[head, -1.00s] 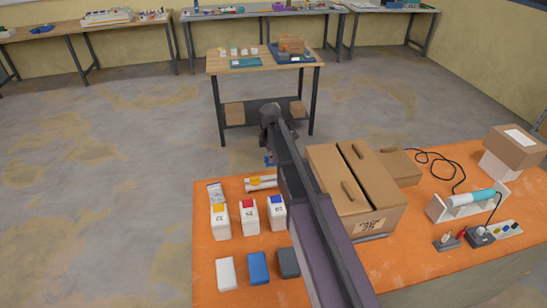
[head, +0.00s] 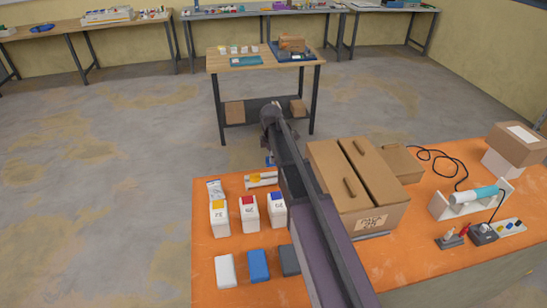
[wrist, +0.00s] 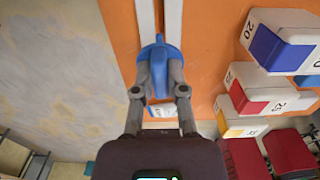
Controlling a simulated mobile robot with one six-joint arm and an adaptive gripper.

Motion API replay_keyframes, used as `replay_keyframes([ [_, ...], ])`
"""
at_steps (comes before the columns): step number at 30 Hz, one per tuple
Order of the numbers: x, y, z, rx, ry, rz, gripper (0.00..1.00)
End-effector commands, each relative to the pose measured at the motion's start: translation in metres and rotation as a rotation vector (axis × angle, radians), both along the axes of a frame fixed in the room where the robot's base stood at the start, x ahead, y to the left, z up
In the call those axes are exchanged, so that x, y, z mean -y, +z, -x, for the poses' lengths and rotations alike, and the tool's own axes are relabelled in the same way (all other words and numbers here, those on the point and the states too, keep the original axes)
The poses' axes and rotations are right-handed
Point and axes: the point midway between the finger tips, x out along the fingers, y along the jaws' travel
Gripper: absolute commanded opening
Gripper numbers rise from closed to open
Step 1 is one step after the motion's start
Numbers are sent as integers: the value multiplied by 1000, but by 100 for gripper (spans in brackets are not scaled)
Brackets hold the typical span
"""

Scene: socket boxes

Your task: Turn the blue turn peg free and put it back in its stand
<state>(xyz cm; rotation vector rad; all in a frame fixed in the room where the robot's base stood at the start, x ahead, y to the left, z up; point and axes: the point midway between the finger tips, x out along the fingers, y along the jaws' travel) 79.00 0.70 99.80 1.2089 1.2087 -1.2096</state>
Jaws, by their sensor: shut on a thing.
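The blue turn peg (wrist: 159,48) shows in the wrist view between the fingertips of my gripper (wrist: 159,72), which is shut on it. Its lower part is partly hidden by the fingers. Two pale parallel strips (wrist: 146,16) run away beyond the peg over the orange table. I cannot tell whether the peg is still seated in anything. In the head view my arm covers most of this spot; only a small blue bit (head: 269,161) shows at the table's far edge, beside a white piece with yellow (head: 262,179).
White boxes with yellow (head: 218,217), red (head: 249,212) and blue (head: 277,209) patches stand close by. White, blue and dark blocks lie in front of them. A large cardboard box (head: 372,215) stands right of my arm. Bare floor lies left of the table.

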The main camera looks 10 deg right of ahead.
Motion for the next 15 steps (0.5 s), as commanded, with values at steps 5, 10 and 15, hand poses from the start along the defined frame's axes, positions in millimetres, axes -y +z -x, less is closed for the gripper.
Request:
replay_keyframes([
  [5,0,-17,0,0,0,0,0],
  [10,0,-28,0,0,-1,0,0],
  [15,1,-36,0,0,-1,0,0],
])
